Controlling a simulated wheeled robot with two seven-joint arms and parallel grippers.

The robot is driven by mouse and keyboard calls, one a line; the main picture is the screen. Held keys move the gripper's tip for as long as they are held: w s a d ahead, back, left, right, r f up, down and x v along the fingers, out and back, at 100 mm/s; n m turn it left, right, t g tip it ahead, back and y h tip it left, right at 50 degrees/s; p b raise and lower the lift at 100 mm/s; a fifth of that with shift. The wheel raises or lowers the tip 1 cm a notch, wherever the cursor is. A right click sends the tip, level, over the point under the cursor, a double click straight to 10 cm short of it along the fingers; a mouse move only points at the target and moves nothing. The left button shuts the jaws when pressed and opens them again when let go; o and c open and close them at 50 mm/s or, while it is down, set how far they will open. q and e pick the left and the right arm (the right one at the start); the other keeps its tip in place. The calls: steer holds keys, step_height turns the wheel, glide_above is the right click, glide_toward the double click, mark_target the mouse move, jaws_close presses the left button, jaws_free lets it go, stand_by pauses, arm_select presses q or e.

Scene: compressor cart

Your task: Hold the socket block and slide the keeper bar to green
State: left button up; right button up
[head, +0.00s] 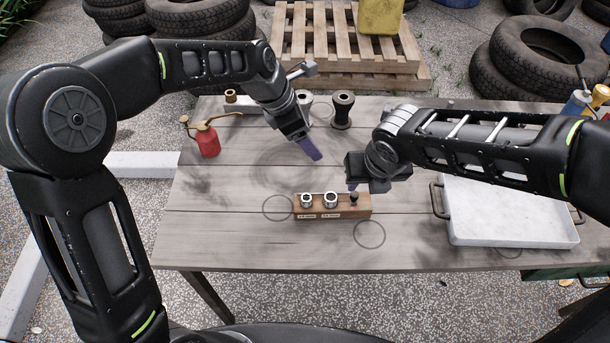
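The socket block (363,213) is a small brown wooden block lying near the front middle of the table. Two bright metal sockets, a left one (307,200) and a right one (330,199), stand in it above pale labels. A small dark knob (354,199) stands at its right end. I cannot make out the keeper bar or any green mark. My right gripper (352,187) is just above the knob end, mostly hidden by its own body; contact cannot be told. My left gripper (313,152) hangs behind the block, apart from it, purple fingers seen edge-on.
A red oil can (206,140) stands at the left of the wooden table (230,235). A dark spool-shaped part (342,110) stands at the back. A white tray (510,222) with handles lies at the right. Bare table surrounds the block's left and front.

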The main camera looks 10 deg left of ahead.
mark_target(305, 197)
arm_select(q)
steer(key=s+f+m+g+y, duration=0.1)
steer(key=s+f, duration=0.1)
steer(key=s+f+m+y, duration=0.1)
steer(key=s+f, duration=0.1)
steer(key=s, duration=0.1)
steer(key=s+f+g+y, duration=0.1)
steer(key=s+f+y, duration=0.1)
steer(key=s+f, duration=0.1)
steer(key=shift+d+m+g, duration=0.3)
steer(key=shift+d+m, duration=0.1)
steer(key=shift+a+f, duration=0.1)
steer(key=shift+f, duration=0.05)
steer(key=shift+f, duration=3.9)
